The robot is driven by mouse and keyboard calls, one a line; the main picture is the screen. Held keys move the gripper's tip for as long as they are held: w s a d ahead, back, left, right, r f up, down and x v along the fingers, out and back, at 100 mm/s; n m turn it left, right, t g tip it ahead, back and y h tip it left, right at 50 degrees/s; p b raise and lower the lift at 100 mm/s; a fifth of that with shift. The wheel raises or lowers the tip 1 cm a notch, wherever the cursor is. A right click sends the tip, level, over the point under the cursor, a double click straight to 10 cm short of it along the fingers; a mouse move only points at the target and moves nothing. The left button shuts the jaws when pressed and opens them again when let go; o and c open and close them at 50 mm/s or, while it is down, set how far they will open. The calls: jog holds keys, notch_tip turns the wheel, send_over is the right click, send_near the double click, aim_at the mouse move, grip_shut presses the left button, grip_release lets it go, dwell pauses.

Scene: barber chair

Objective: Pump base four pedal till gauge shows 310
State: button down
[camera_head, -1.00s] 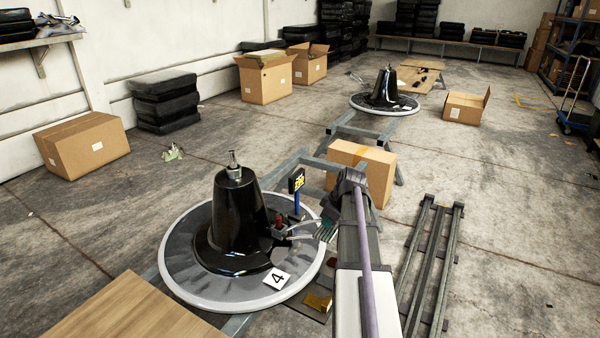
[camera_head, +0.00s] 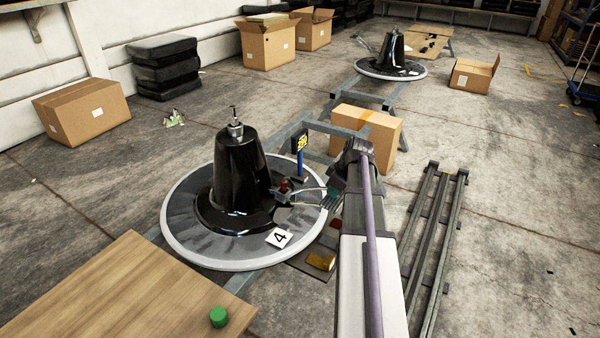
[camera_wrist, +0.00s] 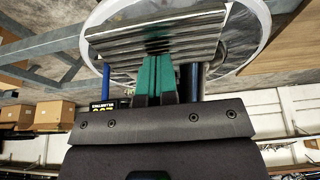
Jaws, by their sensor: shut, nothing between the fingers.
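Base four is a black cone on a round grey disc (camera_head: 190,235) with a white "4" tag (camera_head: 279,238). Its ribbed metal pedal (camera_head: 318,202) sticks out to the right, and it fills the upper middle of the wrist view (camera_wrist: 120,40). The gauge (camera_head: 300,140) stands on a blue post behind the pedal; its yellow digits are too small to read, and my gripper partly covers it in the wrist view (camera_wrist: 100,110). My gripper (camera_head: 333,192) is shut and empty, its green fingertips (camera_wrist: 155,60) overlapping the pedal plate. I cannot tell whether they touch.
A red knob (camera_head: 284,184) sits beside the pedal. A cardboard box (camera_head: 380,130) stands just behind my arm. Metal rails (camera_head: 432,240) lie on the right. A wooden board (camera_head: 110,290) with a green knob (camera_head: 219,317) is at front left. A second base (camera_head: 370,68) stands farther back.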

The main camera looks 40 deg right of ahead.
aim_at(338, 198)
notch_tip(338, 198, down, 6)
jog(key=s+b, duration=0.1)
jog(key=b, duration=0.4)
jog(key=r+p, duration=0.3)
jog(key=w+r+p, duration=0.1)
jog(key=r+p, duration=0.3)
jog(key=w+r+p, duration=0.1)
jog(key=r+p, duration=0.2)
jog(key=shift+a+r+p, duration=0.25)
jog(key=shift+r+p, duration=0.1)
jog(key=shift+p, duration=0.05)
jog(key=shift+f, duration=0.2)
jog(key=shift+s+d+f+b, duration=0.15)
jog(key=shift+s+f+b, duration=0.2)
jog(key=shift+f+b, duration=1.05)
jog(key=shift+s+d+f+b, duration=0.15)
jog(key=shift+s+f+b, duration=0.15)
jog(key=shift+f+b, duration=1.1)
jog(key=shift+s+d+f+b, duration=0.15)
jog(key=shift+s+f+b, duration=0.2)
jog(key=shift+f+b, duration=1)
jog(key=r+p, duration=0.2)
jog(key=w+r+p, duration=0.1)
jog(key=r+p, duration=0.5)
jog(key=shift+w+a+r, duration=0.15)
jog(key=shift+w+a, duration=0.2)
jog(key=shift+w+a+r, duration=0.1)
jog(key=shift+r, duration=0.05)
jog(key=shift+f, duration=0.2)
